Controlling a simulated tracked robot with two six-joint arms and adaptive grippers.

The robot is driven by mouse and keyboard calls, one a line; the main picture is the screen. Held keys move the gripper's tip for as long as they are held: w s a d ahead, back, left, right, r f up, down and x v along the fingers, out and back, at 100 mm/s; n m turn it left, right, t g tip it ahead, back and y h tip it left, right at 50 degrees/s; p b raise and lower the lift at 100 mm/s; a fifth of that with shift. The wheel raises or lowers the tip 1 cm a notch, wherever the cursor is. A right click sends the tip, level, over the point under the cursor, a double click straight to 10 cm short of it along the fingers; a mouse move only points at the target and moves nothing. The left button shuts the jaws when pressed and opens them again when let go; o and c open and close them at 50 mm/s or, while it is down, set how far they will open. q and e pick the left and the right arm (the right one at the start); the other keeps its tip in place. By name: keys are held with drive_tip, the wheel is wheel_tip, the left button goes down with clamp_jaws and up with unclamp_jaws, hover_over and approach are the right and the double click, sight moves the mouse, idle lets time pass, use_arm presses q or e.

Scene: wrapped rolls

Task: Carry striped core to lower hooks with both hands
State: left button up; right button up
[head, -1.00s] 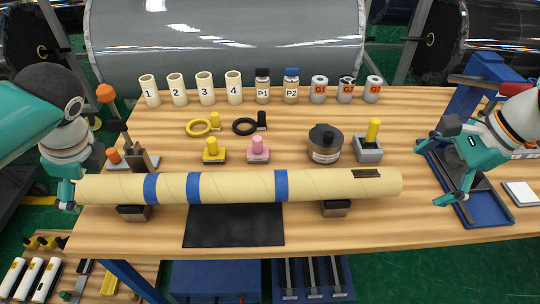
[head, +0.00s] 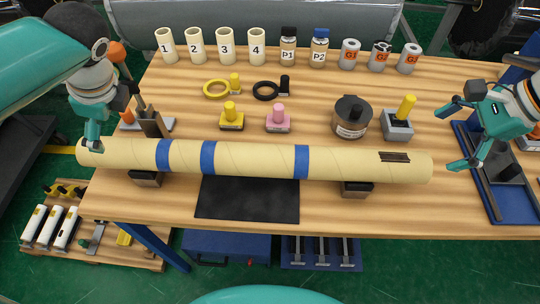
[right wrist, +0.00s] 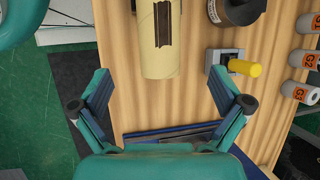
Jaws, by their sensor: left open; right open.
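The striped core (head: 250,160) is a long cream tube with three blue bands and a dark patch near its right end. It lies level on two dark supports, the left one (head: 146,178) and the right one (head: 356,189). My left gripper (head: 92,145) is at the core's left end; the fingers overlap the end and I cannot tell if they touch it. My right gripper (head: 462,135) is open, just right of the core's right end and apart from it. In the right wrist view the core (right wrist: 158,45) ends ahead, between the open fingers (right wrist: 162,95). I cannot make out the lower hooks.
Numbered cream tubes (head: 196,46), jars and grey G-rolls (head: 379,56) line the back of the table. Yellow and pink stamps, a dark round pot (head: 351,117) and a yellow-handled block (head: 398,124) stand behind the core. A black mat (head: 248,200) lies in front; a blue tray (head: 492,180) is at right.

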sight(114, 147)
use_arm(q)
drive_tip(key=x, duration=1.5)
drive_tip(key=shift+s+f, duration=0.1)
drive_tip(key=shift+f, duration=0.1)
use_arm(e)
drive_tip(key=x, duration=1.5)
drive_tip(key=shift+s+f, duration=0.1)
drive_tip(key=shift+f, duration=0.05)
use_arm(q)
drive_tip(key=shift+r, duration=0.1)
drive_tip(key=c, duration=1.8)
use_arm(e)
drive_tip(key=c, duration=1.8)
